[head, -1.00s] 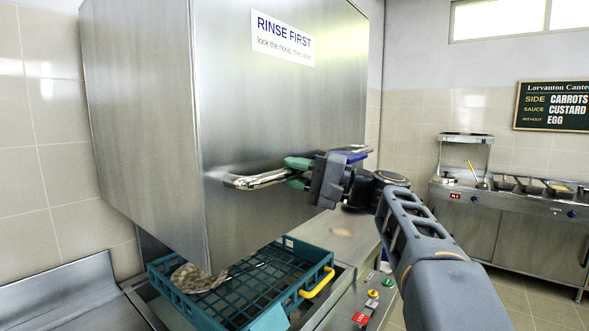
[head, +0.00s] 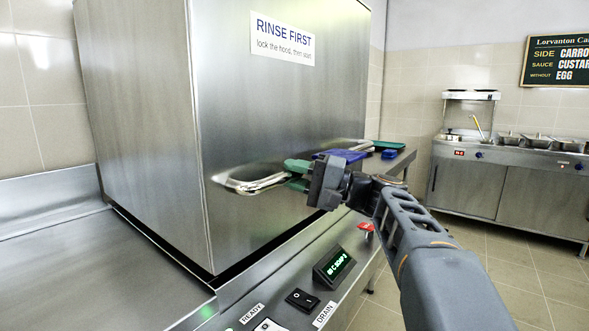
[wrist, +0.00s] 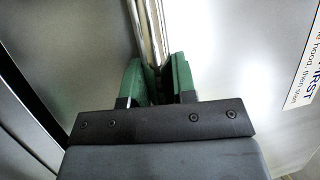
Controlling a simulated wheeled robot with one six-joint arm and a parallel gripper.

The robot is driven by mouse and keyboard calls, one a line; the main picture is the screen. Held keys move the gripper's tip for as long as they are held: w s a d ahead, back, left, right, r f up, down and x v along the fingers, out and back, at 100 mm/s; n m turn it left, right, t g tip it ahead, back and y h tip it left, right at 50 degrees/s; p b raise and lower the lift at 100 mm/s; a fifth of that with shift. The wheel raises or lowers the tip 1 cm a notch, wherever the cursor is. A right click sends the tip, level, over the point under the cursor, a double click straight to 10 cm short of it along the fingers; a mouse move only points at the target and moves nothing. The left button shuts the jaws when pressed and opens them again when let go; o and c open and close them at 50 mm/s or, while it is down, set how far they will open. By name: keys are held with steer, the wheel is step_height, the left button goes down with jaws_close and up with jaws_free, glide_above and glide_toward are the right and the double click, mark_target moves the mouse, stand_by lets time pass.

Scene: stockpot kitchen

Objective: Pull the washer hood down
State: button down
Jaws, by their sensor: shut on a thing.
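The washer hood (head: 285,110) is a large brushed-steel box with a "RINSE FIRST" label (head: 283,40) on its front. In the head view its lower edge sits low at the machine's deck, and the rack inside is hidden. A shiny bar handle (head: 252,180) runs across the lower front of the hood. My gripper (head: 298,174) is shut on this handle, with its green fingers on either side of the bar. In the wrist view the handle (wrist: 150,35) passes between the two green fingers of my gripper (wrist: 158,82).
The control strip below the hood has a lit green display (head: 334,267), a black rocker switch (head: 302,299) and READY and DRAIN labels. A steel counter (head: 90,270) lies at left. A serving counter (head: 500,185) stands at the back right, with open floor before it.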

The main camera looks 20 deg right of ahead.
steer(key=shift+f+b, duration=0.9)
steer(key=shift+f, duration=1)
steer(key=c, duration=0.9)
jaws_free()
steer(key=shift+c, duration=0.2)
steer(key=shift+d, duration=0.1)
steer(key=p+v, duration=0.2)
steer(key=v, duration=1.1)
steer(key=shift+s+d, duration=0.2)
steer(key=shift+d, duration=0.1)
steer(key=shift+a+p, duration=0.1)
steer(key=shift+p, duration=0.25)
